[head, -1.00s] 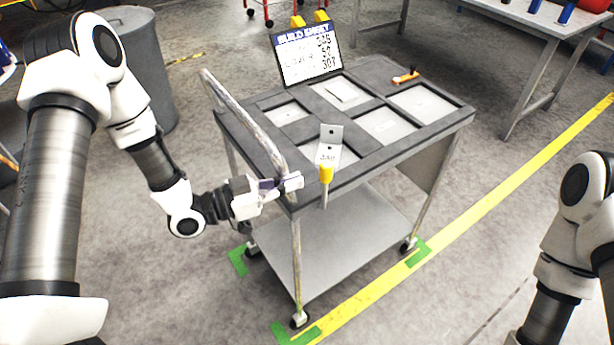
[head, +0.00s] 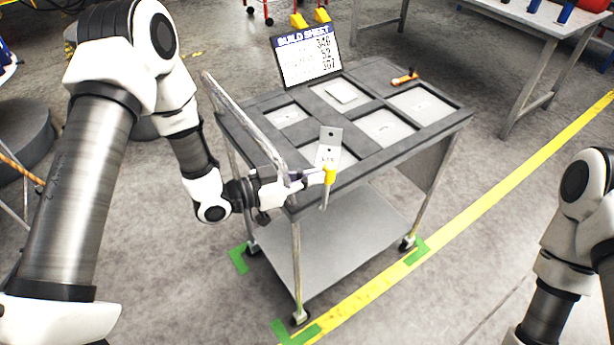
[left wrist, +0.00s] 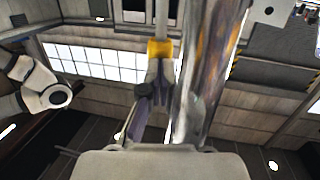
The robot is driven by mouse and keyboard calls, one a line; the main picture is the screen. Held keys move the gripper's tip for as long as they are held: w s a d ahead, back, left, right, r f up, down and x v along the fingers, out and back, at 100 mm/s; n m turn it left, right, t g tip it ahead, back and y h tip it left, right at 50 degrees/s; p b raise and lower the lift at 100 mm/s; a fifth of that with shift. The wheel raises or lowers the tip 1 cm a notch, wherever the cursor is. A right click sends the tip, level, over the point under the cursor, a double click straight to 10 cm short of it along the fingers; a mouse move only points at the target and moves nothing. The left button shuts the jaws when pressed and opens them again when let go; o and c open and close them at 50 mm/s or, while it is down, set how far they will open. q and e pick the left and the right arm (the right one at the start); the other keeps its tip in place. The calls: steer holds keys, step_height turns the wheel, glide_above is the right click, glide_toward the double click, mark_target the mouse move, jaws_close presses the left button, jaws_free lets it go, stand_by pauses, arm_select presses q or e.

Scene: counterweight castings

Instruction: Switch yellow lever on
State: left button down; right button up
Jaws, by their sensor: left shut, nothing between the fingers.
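The yellow lever (head: 330,174) is a yellow-capped grey stick at the front edge of the grey cart (head: 405,158), below a small angled metal plate with a label (head: 328,147). My left gripper (head: 318,177) is shut and empty, with its fingertips right at the yellow cap from the left. In the left wrist view the yellow cap (left wrist: 160,48) sits just beyond the closed fingertips (left wrist: 157,72); I cannot tell whether they touch. My right gripper is out of view; only my right arm shows at the right edge.
The cart's bent metal handle (head: 245,125) rises close beside my left gripper. A build sheet sign (head: 306,55) stands at the cart's back. An orange-handled tool (head: 404,78) lies on the back right rim. A workbench (head: 530,25) stands at the upper right.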

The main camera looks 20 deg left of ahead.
arm_select(q)
steer(key=shift+w+a+r+b+x, duration=0.15)
steer(key=shift+b+x, duration=0.2)
steer(key=shift+x, duration=0.55)
steer(key=shift+w+a+r+b+x, duration=0.1)
steer(key=shift+b+x, duration=0.2)
steer(key=shift+x, duration=0.6)
steer(key=shift+w+a+r+b+x, duration=0.15)
steer(key=shift+b+x, duration=0.2)
steer(key=shift+x, duration=0.55)
steer(key=shift+d+f, duration=0.1)
glide_toward(333, 166)
steer(key=shift+w+a+f, duration=0.25)
steer(key=shift+a+f, duration=0.55)
steer(key=shift+a, duration=0.1)
